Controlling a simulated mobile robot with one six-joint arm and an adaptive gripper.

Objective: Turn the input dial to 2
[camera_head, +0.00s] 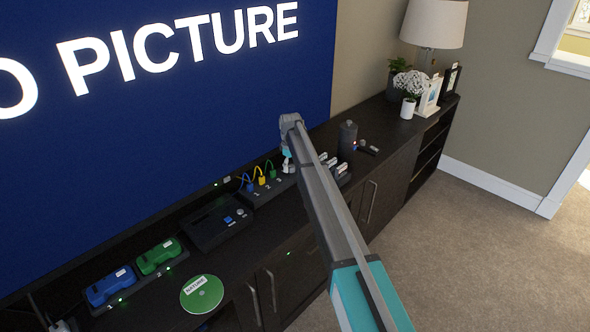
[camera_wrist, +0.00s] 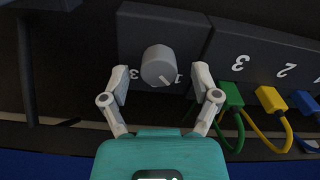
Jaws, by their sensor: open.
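The input dial (camera_wrist: 158,64) is a round grey knob on a dark box (camera_wrist: 200,30) in the wrist view, where the markings appear upside down. A light pointer line on the knob points to the lower right, towards a mark that looks like 1. My gripper (camera_wrist: 161,73) is open, with one finger on each side of the knob. Whether the fingers touch it is unclear. In the head view my gripper (camera_head: 287,163) is small above the cabinet, and the arm hides the dial.
Green, yellow and blue plugs (camera_wrist: 270,98) with cables sit beside the dial box. On the cabinet (camera_head: 370,140) stand a black console (camera_head: 205,232), blue and green controllers (camera_head: 110,286), a green disc (camera_head: 202,294) and a dark canister (camera_head: 347,138). A large screen (camera_head: 180,130) rises behind.

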